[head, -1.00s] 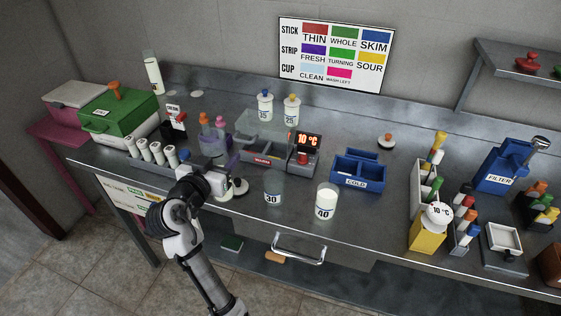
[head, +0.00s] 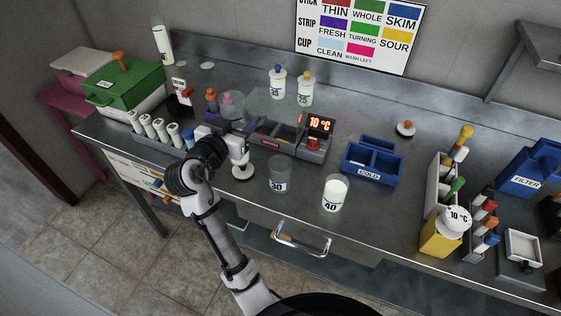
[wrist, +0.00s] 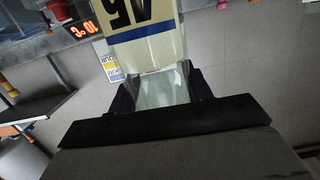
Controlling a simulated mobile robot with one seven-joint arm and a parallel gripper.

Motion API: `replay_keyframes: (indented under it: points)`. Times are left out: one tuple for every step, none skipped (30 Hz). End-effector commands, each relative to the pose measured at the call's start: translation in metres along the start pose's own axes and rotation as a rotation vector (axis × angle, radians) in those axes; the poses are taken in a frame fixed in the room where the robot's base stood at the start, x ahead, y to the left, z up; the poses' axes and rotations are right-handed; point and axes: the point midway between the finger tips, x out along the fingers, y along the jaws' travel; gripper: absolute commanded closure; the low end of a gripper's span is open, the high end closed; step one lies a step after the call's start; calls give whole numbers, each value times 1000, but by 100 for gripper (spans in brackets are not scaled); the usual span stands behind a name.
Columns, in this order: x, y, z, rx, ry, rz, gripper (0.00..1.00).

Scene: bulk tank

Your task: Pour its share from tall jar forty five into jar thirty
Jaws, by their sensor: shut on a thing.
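Tall jar forty five (wrist: 148,45) is held in my gripper (wrist: 160,95) in the wrist view, its 45 label and blue band inverted like the 10 °C display there. Pale contents show behind the label, with clear glass nearer the fingers. Jar thirty (head: 280,175) stands upright near the bench's front and looks clear, with no white contents that I can make out.
Jar forty (head: 335,194), with white contents, stands right of jar thirty. A white disc with a dark knob (head: 243,173) lies below my gripper. Behind are a clear box and the red 10 °C display (head: 320,123). The blue COLD bin (head: 370,172) is further right.

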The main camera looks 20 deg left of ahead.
Motion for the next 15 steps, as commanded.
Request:
replay_keyframes:
  points:
    - [0, 0, -1, 11, 2, -2, 91]
    - [0, 1, -2, 20, 2, -4, 91]
    - [0, 1, -2, 33, 2, -6, 91]
    - [0, 1, -2, 43, 3, -8, 91]
    - [0, 1, -2, 54, 3, -9, 91]
    - [0, 2, -2, 73, 2, -12, 91]
    - [0, 2, -3, 86, 2, -14, 91]
    - [0, 2, -3, 102, 2, -17, 91]
    - [-1, 3, -3, 122, 2, -20, 91]
    - [-1, 3, -3, 137, 1, -23, 91]
    - [-1, 4, -4, 153, 1, -25, 91]
    - [-1, 4, -4, 172, 1, -28, 91]
    - [-1, 5, -3, 187, 0, -30, 91]
    - [0, 5, -3, 200, 0, -32, 91]
    - [0, 6, -3, 221, 0, -35, 91]
